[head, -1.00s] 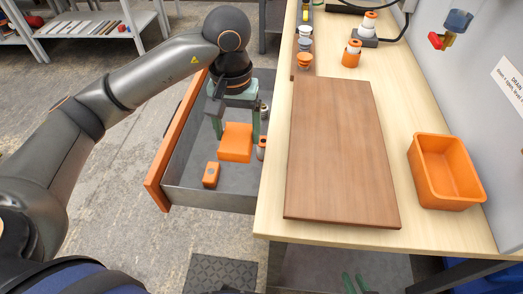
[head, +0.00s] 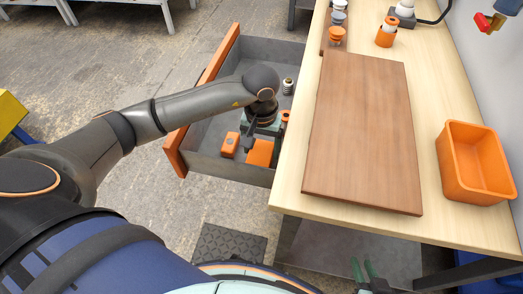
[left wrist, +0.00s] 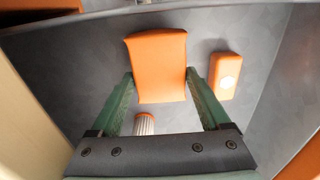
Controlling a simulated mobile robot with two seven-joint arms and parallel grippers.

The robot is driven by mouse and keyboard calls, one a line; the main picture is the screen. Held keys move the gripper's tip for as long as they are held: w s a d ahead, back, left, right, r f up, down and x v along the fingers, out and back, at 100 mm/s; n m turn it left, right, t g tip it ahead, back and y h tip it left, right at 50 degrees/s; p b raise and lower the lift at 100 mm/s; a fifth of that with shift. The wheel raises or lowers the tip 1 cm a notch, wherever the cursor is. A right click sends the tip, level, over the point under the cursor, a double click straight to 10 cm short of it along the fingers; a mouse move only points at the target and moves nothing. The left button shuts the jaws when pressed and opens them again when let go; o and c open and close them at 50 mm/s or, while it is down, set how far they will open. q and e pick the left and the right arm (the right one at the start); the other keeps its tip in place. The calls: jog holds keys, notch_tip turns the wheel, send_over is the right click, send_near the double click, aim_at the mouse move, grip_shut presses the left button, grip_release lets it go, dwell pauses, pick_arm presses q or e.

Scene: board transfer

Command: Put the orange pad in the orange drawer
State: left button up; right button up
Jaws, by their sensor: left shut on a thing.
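The orange pad (head: 259,153) is inside the open drawer with the orange front (head: 203,96) and grey walls. My left gripper (left wrist: 160,78) is shut on the pad, with a green finger at each side of it in the left wrist view (left wrist: 157,62). My left wrist covers part of the pad in the head view. I cannot tell whether the pad touches the drawer floor. My right gripper (head: 363,269) is at the bottom of the head view, below the bench edge, with its green fingers apart and nothing between them.
In the drawer, a small orange block (head: 230,145) lies beside the pad; an orange-topped cylinder (head: 285,116) and a spring-like part (head: 288,86) are near the bench. On the bench (head: 289,192) are a brown board (head: 362,130) and an orange bin (head: 475,160).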

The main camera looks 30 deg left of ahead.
aim_at(261, 150)
pick_arm(q)
jog(key=shift+f, duration=1)
jog(key=o, duration=1)
jog(key=shift+o, duration=0.2)
notch_tip(261, 150, up, 12)
jog(key=shift+r+p, duration=0.2)
jog(key=shift+p, duration=0.15)
